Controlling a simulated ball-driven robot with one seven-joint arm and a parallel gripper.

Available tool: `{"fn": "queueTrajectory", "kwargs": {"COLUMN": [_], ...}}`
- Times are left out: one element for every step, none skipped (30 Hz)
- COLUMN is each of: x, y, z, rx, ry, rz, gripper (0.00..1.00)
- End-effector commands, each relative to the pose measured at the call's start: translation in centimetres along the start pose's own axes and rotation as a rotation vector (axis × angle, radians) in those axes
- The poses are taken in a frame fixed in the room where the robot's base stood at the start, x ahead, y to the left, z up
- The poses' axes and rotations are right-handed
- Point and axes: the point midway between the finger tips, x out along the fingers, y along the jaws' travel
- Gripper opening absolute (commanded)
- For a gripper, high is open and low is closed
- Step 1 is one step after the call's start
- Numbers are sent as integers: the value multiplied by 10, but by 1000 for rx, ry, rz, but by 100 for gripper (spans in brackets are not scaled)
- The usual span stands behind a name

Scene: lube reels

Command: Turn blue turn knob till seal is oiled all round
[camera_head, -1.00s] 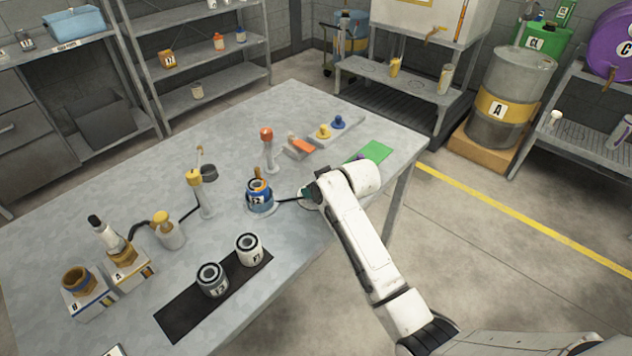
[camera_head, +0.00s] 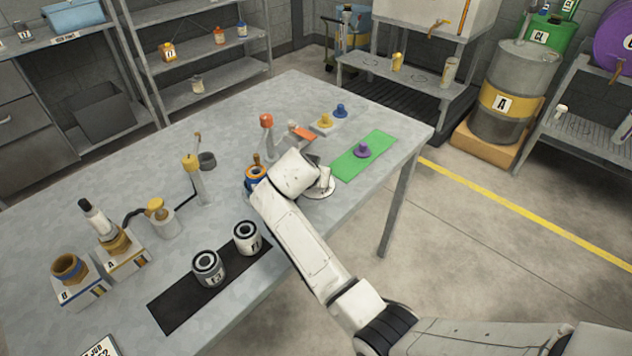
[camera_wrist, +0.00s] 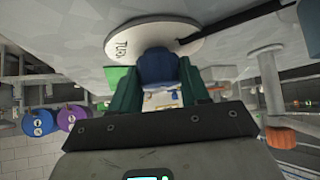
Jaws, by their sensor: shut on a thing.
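The blue turn knob (camera_wrist: 157,66) sits on a pale round disc (camera_wrist: 122,40) lettered TURN in the wrist view. My gripper (camera_wrist: 158,80) has its green fingers on both sides of the knob and is shut on it. In the head view the disc (camera_head: 320,188) shows beside my wrist, while the knob and fingers are hidden behind my arm. A blue holder (camera_head: 251,185) with an orange-brown top stands just left of my wrist, partly covered by it. I cannot make out the seal or any oil on it.
A purple knob (camera_head: 362,150) stands on a green mat (camera_head: 350,168) to the right. Yellow and blue knobs (camera_head: 340,111) stand behind. Two labelled cans (camera_head: 208,267) stand on a black mat at the front. A yellow-topped post (camera_head: 196,180) and a pump bottle (camera_head: 163,218) are left.

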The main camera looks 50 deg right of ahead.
Motion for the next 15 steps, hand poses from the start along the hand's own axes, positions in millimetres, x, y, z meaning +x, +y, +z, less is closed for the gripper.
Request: {"fn": "queueTrajectory", "kwargs": {"x": [0,1,0,0,0,0,0,0,0,0,0,-1,-1,-1,-1], "y": [-5,-5,-5,-5,-5,-5,-4,-4,-4,-4,-4,-4,-4,-4,-4], "z": [-2,-1,-2,-2,-2,-2,-2,-2,-3,-3,-3,-3,-4,-4,-4], "rx": [25,37,54,66,78,90,99,108,117,124,130,136,140,143,146], "ry": [9,7,8,8,7,8,7,7,7,7,7,7,7,7,7], "rz": [9,23,39,51,61,74,84,92,101,107,113,120,124,127,131], "gripper": [15,15,15,15,15,15,15,15,15,15,15,15,15,15,15]}}
